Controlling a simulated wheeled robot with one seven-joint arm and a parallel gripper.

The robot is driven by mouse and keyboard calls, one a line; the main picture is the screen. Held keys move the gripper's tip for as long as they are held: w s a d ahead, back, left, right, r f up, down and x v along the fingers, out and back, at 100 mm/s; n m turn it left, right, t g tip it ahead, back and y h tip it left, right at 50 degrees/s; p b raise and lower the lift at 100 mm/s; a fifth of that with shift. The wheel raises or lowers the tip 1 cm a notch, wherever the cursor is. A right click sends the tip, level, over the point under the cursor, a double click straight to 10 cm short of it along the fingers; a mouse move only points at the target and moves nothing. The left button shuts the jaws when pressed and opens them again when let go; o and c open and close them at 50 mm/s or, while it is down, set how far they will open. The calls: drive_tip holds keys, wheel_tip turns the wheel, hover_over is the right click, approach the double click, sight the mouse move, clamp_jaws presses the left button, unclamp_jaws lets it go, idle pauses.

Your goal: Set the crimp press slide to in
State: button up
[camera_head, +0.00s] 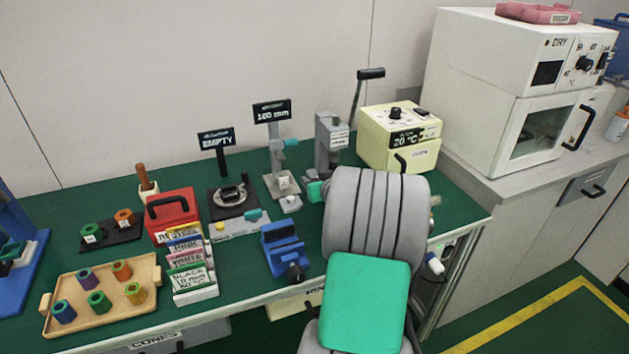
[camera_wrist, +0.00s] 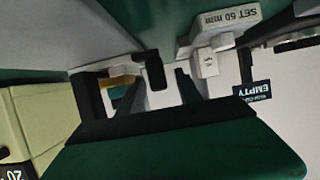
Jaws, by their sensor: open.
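The crimp press (camera_head: 330,140) is a grey upright body with a white label and a raised lever ending in a black grip. A teal block (camera_head: 315,191) shows low at its front, beside my arm, and looks like the slide's handle. My arm covers part of the front, so I cannot tell how far in or out the slide is. My gripper is hidden behind my arm in the head view. In the wrist view my gripper (camera_wrist: 165,75) is open, its dark parts framing grey fixtures. A small teal piece (camera_wrist: 119,92) shows at left there; contact is unclear.
A cream 20 °C box (camera_head: 400,135) stands right of the press. The 100 mm gauge stand (camera_head: 280,160) and EMPTY sign (camera_head: 216,139) stand left. A blue vise (camera_head: 284,248) sits in front. A red case (camera_head: 172,215) and wooden tray (camera_head: 100,295) are farther left.

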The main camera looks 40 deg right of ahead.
drive_tip(key=v, duration=0.7)
drive_tip(key=shift+s+r, duration=0.15)
drive_tip(key=shift+s, duration=0.1)
drive_tip(key=shift+s+a, duration=0.1)
drive_tip(key=shift+a, duration=0.05)
